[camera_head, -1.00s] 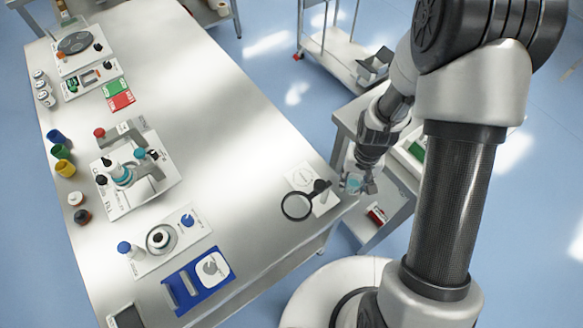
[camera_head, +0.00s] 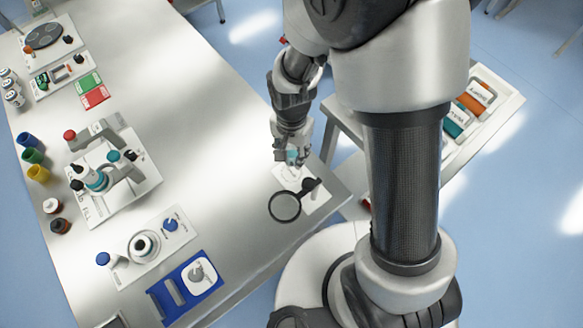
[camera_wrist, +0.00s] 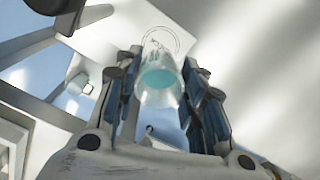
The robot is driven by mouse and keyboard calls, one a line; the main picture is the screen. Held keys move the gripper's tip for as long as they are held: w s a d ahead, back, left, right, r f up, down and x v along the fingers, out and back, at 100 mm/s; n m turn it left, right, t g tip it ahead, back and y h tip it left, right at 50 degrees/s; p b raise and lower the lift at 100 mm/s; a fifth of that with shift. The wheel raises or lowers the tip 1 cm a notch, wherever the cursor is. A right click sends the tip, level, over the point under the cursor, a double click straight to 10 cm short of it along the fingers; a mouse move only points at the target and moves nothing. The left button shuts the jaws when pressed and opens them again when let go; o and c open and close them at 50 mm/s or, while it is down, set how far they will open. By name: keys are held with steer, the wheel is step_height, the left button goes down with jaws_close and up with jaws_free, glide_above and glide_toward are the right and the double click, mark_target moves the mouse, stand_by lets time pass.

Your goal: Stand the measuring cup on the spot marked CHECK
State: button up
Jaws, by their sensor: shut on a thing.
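The measuring cup (camera_wrist: 161,88) is clear and holds teal liquid. My gripper (camera_wrist: 158,90) is shut on it, one finger at each side. In the head view my gripper (camera_head: 292,158) and a teal bit of the cup (camera_head: 292,154) are over the table's right edge area, at the far end of a white card (camera_head: 316,205). A ringed spot (camera_wrist: 162,36) with small print shows just beyond the cup's rim in the wrist view. Its print is too small to read. I cannot tell the gap between cup and card.
A magnifier (camera_head: 285,207) on a dark stand is close beside my gripper on the same card. A blue tray (camera_head: 181,306), a bench device (camera_head: 101,180) and colored cups (camera_head: 32,156) stand further left. The table's middle is clear.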

step_height(320, 180, down, 8)
steer(key=shift+w+f+b, duration=0.1)
steer(key=shift+b, duration=1)
steer(key=shift+f, duration=0.2)
steer(key=o, duration=1)
steer(key=shift+r, duration=0.1)
steer(key=shift+r, duration=0.1)
step_height(320, 180, up, 12)
steer(key=p, duration=0.4)
steer(key=shift+r, duration=0.15)
steer(key=s+d+r+n+t, duration=0.1)
steer(key=s+d+r+n, duration=0.1)
steer(key=r, duration=0.5)
steer(key=s+d+r+n+t, duration=0.2)
steer(key=s+d+r, duration=0.3)
steer(key=s+r, duration=0.2)
steer(key=s+d+r+n+t, duration=0.1)
steer(key=s+d+r, duration=0.3)
steer(key=r, duration=0.5)
steer(key=shift+s+n+t, duration=0.3)
steer(key=shift+n, duration=0.5)
